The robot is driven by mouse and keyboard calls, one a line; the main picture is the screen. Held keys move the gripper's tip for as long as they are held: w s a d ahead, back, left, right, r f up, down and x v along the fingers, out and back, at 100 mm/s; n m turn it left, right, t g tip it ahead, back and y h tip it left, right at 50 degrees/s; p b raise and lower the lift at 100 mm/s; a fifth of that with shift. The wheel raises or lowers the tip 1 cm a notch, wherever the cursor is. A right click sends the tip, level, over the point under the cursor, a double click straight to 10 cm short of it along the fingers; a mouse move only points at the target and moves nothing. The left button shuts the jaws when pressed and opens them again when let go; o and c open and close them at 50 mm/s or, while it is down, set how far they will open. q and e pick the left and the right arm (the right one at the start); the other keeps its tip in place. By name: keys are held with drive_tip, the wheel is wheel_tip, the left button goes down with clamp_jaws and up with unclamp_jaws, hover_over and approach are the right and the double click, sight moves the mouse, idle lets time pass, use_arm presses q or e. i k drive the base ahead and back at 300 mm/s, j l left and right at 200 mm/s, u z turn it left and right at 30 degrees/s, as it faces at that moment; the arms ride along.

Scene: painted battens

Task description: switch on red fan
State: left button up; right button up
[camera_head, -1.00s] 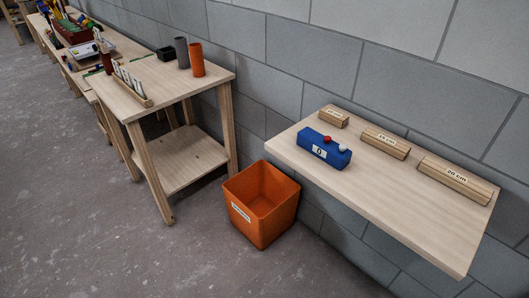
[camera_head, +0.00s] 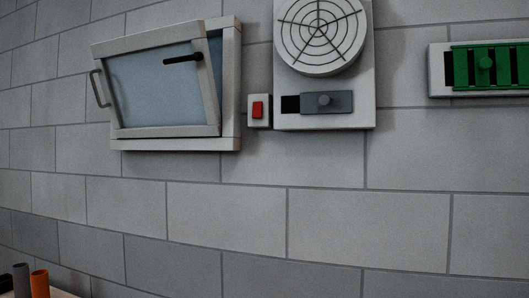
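A round fan (camera_head: 319,32) with a dark wire grille sits on a pale panel (camera_head: 362,95) on the block wall, at the top of the head view. The fan looks white or pale grey, not red. Whether the switch is on or off I cannot tell. Neither of my grippers shows.
A framed window (camera_head: 160,88) with a handle hangs tilted on the wall at left. A green slatted slider (camera_head: 485,65) in a white frame is at right. Grey (camera_head: 21,281) and orange (camera_head: 39,284) cylinders stand at the bottom left.

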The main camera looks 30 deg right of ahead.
sight(257, 107)
drive_tip(key=z, duration=1.15)
